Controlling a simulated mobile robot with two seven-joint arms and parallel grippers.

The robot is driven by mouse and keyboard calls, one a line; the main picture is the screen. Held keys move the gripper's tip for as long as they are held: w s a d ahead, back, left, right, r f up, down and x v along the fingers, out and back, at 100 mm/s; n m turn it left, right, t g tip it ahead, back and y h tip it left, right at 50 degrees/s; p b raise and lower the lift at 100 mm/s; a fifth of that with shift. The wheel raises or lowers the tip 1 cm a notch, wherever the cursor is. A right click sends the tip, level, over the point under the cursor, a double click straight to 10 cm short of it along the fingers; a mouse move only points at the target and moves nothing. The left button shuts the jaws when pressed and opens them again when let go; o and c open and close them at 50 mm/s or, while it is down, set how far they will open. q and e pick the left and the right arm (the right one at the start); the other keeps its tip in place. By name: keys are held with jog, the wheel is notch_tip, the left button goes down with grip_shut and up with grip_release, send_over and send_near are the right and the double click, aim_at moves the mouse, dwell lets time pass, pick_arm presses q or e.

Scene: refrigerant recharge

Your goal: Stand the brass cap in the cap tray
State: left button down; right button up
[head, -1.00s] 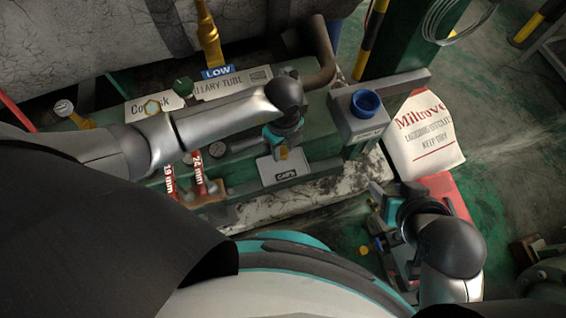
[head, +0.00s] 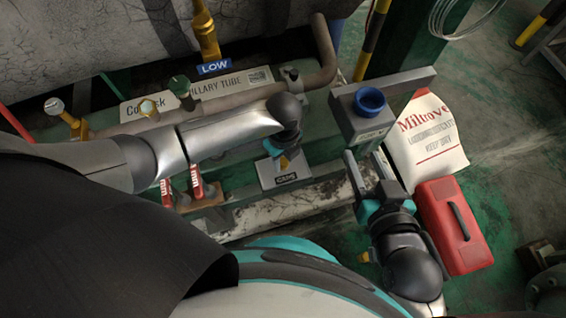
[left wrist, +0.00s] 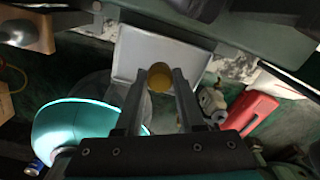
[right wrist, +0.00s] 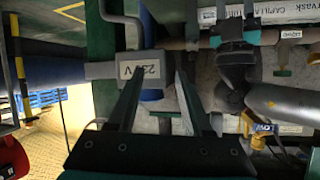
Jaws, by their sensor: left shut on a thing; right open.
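The brass cap (left wrist: 160,76) is a round yellow-brown piece between the fingers of my left gripper (left wrist: 160,92), which is shut on it. In the left wrist view it shows against the pale grey cap tray (left wrist: 150,48); I cannot tell whether it touches the tray. In the head view the tray, labelled CAPS (head: 286,179), lies under my left gripper (head: 282,158), with a bit of brass at the fingertips. My right gripper (head: 368,168) is open and empty, right of the tray and below the grey block. Its open fingers also show in the right wrist view (right wrist: 160,82).
A red toolbox (head: 455,225) and a white printed bag (head: 428,135) are on the floor at the right.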

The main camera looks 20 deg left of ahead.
pick_arm(q)
jog(key=shift+f+b, duration=0.35)
jog(key=shift+f, duration=0.85)
pick_arm(e)
jog(key=shift+s+a+r+t+y, duration=0.15)
jog(key=shift+a+r+t+y, duration=0.15)
jog(key=shift+a+r+t, duration=0.25)
jog(key=shift+s+a+r+t+y, duration=0.1)
jog(key=shift+a+r+t+y, duration=0.2)
jog(key=shift+t, duration=0.35)
jog(key=shift+f, duration=0.1)
pick_arm(q)
jog(key=shift+f+b, duration=0.15)
jog(key=shift+b, duration=0.2)
jog(key=c, duration=0.5)
grip_release()
pick_arm(e)
jog(key=shift+a, duration=0.1)
